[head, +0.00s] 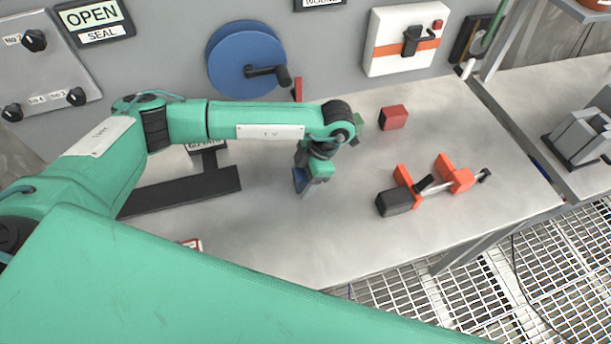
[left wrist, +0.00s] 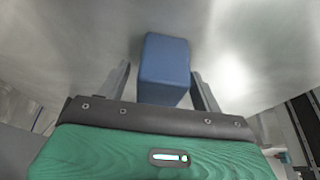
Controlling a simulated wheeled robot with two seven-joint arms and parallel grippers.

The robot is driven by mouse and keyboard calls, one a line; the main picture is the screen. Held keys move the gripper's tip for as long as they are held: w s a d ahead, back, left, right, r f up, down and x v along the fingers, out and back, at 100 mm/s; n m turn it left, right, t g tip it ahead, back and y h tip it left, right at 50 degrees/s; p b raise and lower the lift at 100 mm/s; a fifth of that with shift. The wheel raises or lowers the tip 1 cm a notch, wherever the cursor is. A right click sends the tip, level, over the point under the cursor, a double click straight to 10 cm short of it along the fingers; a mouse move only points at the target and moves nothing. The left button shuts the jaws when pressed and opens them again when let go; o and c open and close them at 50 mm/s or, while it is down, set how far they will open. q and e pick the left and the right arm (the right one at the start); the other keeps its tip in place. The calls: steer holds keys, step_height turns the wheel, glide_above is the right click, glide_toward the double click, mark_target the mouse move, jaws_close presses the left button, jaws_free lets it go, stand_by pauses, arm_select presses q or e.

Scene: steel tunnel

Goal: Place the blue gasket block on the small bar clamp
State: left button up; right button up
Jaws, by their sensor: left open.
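The blue gasket block (left wrist: 164,58) sits between the two fingers of my left gripper (left wrist: 161,76) in the left wrist view, with a finger on each side and gaps showing. In the head view, my left gripper (head: 304,184) points down over the middle of the bench, and only a sliver of the blue block (head: 299,178) shows beside it. The fingers are open. The small bar clamp (head: 430,184), with orange jaws, a black end and a metal bar, lies on the bench to the right of the gripper. My right gripper is not in view.
A red block (head: 393,117) stands behind the clamp, and a green block (head: 359,121) is partly hidden by my arm. A black flat fixture (head: 185,192) lies to the left. A blue hand wheel (head: 243,58) is on the back wall.

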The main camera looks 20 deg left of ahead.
arm_select(q)
steer(key=c, duration=1.1)
steer(key=shift+c, duration=0.5)
steer(key=shift+r, duration=0.1)
